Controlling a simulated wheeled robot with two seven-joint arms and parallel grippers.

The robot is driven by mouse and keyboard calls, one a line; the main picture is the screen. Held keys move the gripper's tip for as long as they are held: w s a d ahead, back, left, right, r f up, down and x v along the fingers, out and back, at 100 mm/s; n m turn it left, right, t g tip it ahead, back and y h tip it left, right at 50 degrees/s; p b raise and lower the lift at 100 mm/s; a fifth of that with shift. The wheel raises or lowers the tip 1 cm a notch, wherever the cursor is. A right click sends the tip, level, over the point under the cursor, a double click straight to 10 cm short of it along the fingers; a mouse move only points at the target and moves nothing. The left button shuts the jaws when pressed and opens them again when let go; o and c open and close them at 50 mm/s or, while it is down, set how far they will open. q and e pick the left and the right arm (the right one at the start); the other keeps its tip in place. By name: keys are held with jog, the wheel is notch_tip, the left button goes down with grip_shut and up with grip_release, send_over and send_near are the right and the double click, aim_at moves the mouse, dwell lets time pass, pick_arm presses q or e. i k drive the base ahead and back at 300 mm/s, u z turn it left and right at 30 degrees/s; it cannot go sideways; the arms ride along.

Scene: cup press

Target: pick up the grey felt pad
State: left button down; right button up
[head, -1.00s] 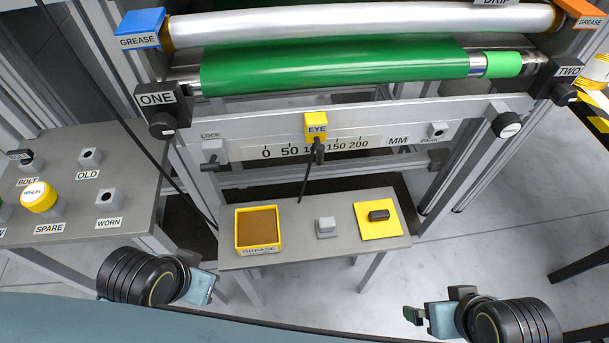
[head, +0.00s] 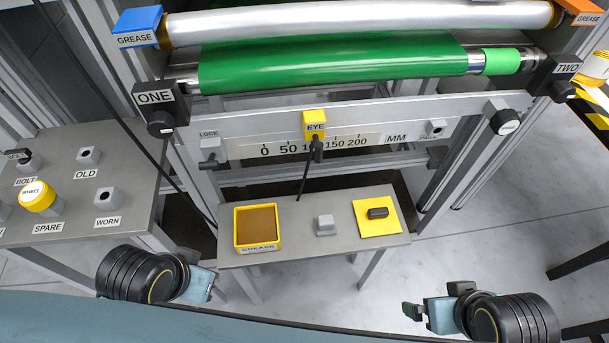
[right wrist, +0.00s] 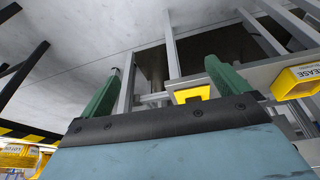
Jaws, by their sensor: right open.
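A small dark grey block (head: 378,213) lies on a yellow square (head: 366,228) at the right end of the small front table (head: 290,210). A light grey block (head: 325,226) stands left of it on the same table. I cannot tell for certain from the labels which is the felt pad; the dark one looks more like a pad. My right gripper (head: 428,306) is open and empty, in front of and right of the table. In the right wrist view its green fingers are wide apart (right wrist: 163,82). My left gripper (head: 202,287) is left of the table, its jaws unclear.
A yellow GREASE tray (head: 257,246) with brown filling stands at the table's left. It also shows in the right wrist view (right wrist: 297,82). A thin black rod hangs from the yellow EYE block (head: 315,124) above the table. A side table (head: 70,185) stands left.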

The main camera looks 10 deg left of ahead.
aim_at(325, 223)
jog(key=u, duration=1.8)
jog(key=k, duration=0.8)
jog(key=z, duration=0.75)
jog(key=i, duration=0.5)
